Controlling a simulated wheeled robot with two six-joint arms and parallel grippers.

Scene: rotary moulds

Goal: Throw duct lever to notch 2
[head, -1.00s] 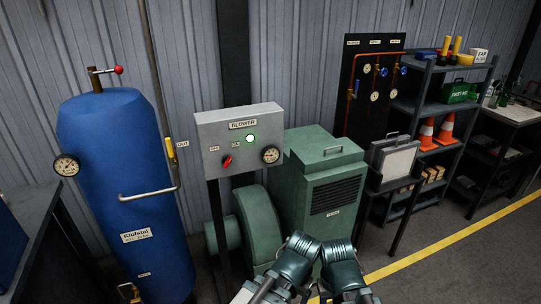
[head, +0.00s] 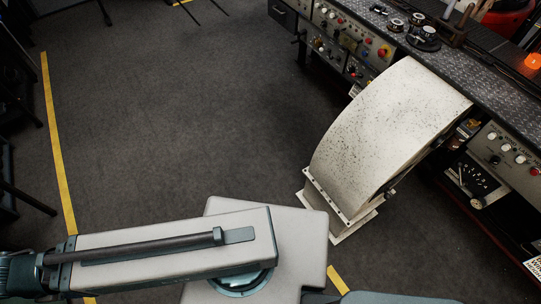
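A large curved, speckled off-white duct (head: 392,130) rises from a flanged foot on the floor to the machine at the right. A small dark fitting (head: 390,192) shows low on the duct's right side. I cannot tell whether it is the duct lever, and no notch marks can be read. My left arm crosses the lower left of the view, but its gripper is not in view. My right gripper is not in view either.
A long machine bench (head: 500,99) with dark tread-plate top runs along the right. Control panels (head: 345,35) with knobs and buttons sit left of the duct, and another panel (head: 508,158) sits right of it. Open dark floor (head: 190,120) lies at left, with a yellow line (head: 58,140).

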